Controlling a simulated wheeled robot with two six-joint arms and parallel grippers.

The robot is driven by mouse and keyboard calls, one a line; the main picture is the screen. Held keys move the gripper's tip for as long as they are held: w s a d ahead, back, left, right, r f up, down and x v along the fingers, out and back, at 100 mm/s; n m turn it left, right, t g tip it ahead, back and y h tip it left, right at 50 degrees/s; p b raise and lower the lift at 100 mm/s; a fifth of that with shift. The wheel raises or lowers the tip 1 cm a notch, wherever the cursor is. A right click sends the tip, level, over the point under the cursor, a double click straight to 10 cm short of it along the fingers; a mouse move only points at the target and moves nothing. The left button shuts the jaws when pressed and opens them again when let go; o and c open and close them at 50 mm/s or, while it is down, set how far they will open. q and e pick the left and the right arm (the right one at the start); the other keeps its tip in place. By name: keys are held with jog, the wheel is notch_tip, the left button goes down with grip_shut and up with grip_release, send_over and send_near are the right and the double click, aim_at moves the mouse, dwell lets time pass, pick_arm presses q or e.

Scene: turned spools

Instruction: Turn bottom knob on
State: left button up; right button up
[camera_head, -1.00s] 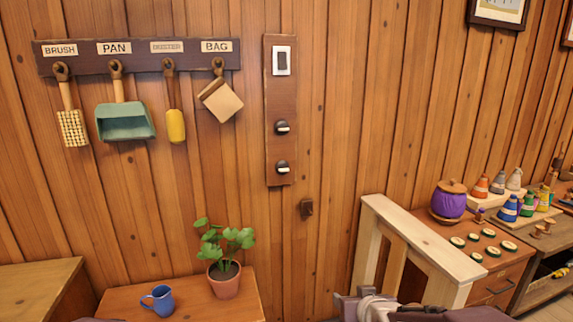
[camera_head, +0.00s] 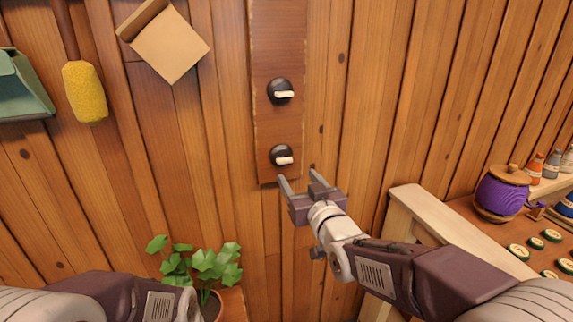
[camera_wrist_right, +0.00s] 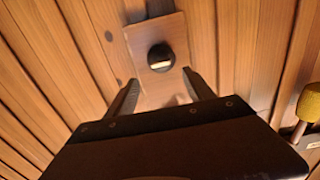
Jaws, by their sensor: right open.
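The bottom knob (camera_head: 282,156) is a round black knob with a pale bar, low on a brown wooden panel (camera_head: 276,125). Its bar lies roughly level in the head view. The top knob (camera_head: 281,91) sits above it and looks alike. My right gripper (camera_head: 299,176) is open and empty, its fingertips just below and to the right of the bottom knob. In the right wrist view a knob (camera_wrist_right: 160,57) shows ahead, between and beyond the two open fingers. My left arm shows at the lower left, but its fingers are out of view.
A potted plant (camera_head: 203,270) stands below the panel to the left. A yellow duster (camera_head: 85,92) and a tan bag (camera_head: 164,45) hang on the wall at left. A pale wooden frame (camera_head: 450,230) and a purple pot (camera_head: 502,193) are at right.

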aim_at(286, 162)
jog(key=p+x, duration=0.1)
jog(key=x, duration=0.5)
jog(key=shift+w+a+r+p, duration=0.15)
jog(key=shift+w+a+p, duration=0.1)
jog(key=shift+p, duration=0.1)
jog(key=shift+w+a, duration=0.15)
jog(key=shift+w, duration=0.45)
pick_arm(q)
jog(key=shift+s+r, duration=0.25)
jog(key=shift+r, duration=0.7)
pick_arm(e)
jog(key=shift+w, duration=0.25)
grip_shut()
